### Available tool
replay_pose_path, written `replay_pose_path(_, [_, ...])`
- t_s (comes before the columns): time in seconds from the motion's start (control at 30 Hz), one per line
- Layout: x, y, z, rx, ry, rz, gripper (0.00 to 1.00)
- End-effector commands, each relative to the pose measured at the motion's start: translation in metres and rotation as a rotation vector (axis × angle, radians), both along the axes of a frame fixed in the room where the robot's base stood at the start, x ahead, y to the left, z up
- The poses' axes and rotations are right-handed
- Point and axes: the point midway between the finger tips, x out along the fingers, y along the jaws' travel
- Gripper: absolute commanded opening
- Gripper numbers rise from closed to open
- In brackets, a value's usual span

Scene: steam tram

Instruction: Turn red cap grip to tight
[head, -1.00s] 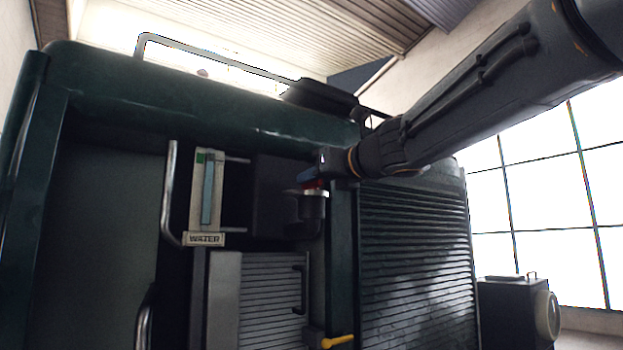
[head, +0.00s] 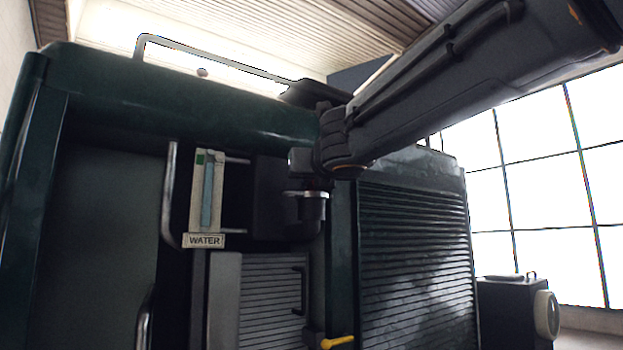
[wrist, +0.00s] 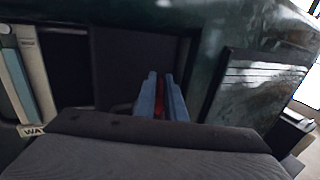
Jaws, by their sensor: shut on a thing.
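My gripper (wrist: 161,95) shows in the wrist view as two blue fingers with the red cap grip (wrist: 159,103) as a thin red strip between them. The fingers are shut on the red grip. In the head view my wrist hides the red grip and the fingers. The dark filler pipe (head: 312,212) with its pale metal rim (head: 306,193) stands right below my wrist. I cannot see any tight mark or how far the cap is turned.
A water gauge (head: 207,190) with a WATER plate (head: 204,240) and a metal handrail (head: 169,195) stand left of the pipe. A yellow lever (head: 338,341) is below. A louvred panel (head: 415,260) is to the right.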

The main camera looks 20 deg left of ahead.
Motion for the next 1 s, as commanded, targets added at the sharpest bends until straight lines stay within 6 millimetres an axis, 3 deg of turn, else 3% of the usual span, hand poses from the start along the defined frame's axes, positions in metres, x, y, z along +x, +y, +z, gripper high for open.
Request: replay_pose_path(1.0, [-0.0008,0.0024,0.0029,-0.005,0.002,-0.871,0.00])
